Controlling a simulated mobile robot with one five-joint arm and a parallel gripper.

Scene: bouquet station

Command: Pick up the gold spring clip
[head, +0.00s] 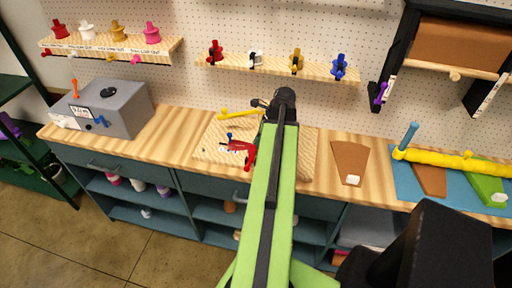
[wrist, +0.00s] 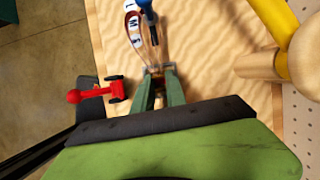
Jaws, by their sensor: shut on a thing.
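A gold clip-like piece (head: 296,62) stands on the middle wall shelf between a white one and a blue one. Another gold piece (head: 118,33) stands on the upper left shelf; I cannot tell for sure which is the spring clip. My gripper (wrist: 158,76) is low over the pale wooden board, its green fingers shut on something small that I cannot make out. A lettered loop with a blue part (wrist: 148,14) lies just beyond the fingertips. A red piece (wrist: 95,92) lies to their left. In the head view my arm hides the fingertips.
The wooden board (head: 210,150) lies on the counter with a yellow bar (head: 240,114). A grey box (head: 112,105) stands at the left. A brown wedge (head: 350,158) and a blue mat (head: 405,190) with a long yellow roll lie at the right. Counter shows bare between box and board.

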